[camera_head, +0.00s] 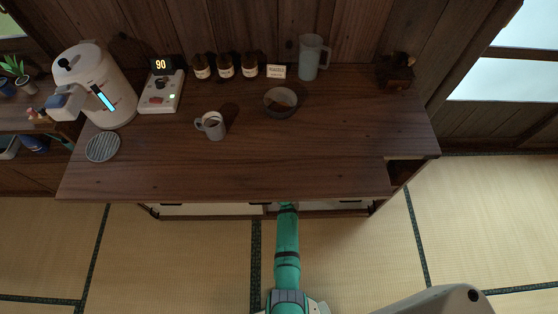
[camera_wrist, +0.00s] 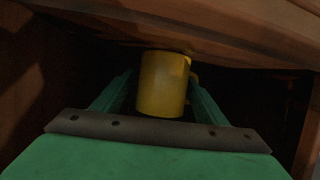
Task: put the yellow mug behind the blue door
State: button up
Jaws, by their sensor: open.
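The yellow mug (camera_wrist: 163,84) shows in the wrist view, in a dark wooden space beneath a wooden board. It looks roughly upright, with part of its handle on the right side. My gripper (camera_wrist: 160,92) is open, with one green finger on each side of the mug. I cannot tell whether the fingers touch it or what the mug rests on. In the head view my green arm reaches under the counter's front edge, and the gripper and mug are hidden there. No blue door can be made out in either view.
The wooden counter (camera_head: 240,175) bears a grey mug (camera_head: 214,128), a bowl (camera_head: 281,103), a pitcher (camera_head: 312,58), several brown bottles and a white dispenser (camera_head: 95,85). Pale panels (camera_head: 205,210) show below its front edge. Wood closes in above and left in the wrist view.

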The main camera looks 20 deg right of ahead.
jog(key=shift+r, duration=0.15)
jog(key=v, duration=1.2)
jog(key=s+a+r, duration=0.3)
jog(key=s+a, duration=0.2)
jog(key=s, duration=0.5)
jog(key=s+a+r, duration=0.3)
jog(key=s+a, duration=0.3)
jog(key=s, duration=0.4)
jog(key=s+a+r+t+y, duration=0.1)
jog(key=s+a+r, duration=0.1)
jog(key=s+r, duration=0.5)
jog(key=s+a+r+n+t+y, duration=0.1)
jog(key=s+r, duration=0.6)
jog(key=r, duration=0.7)
jog(key=shift+a+r+n, duration=0.25)
jog(key=shift+a+n, duration=0.05)
jog(key=shift+a, duration=0.6)
jog(key=shift+d, duration=0.1)
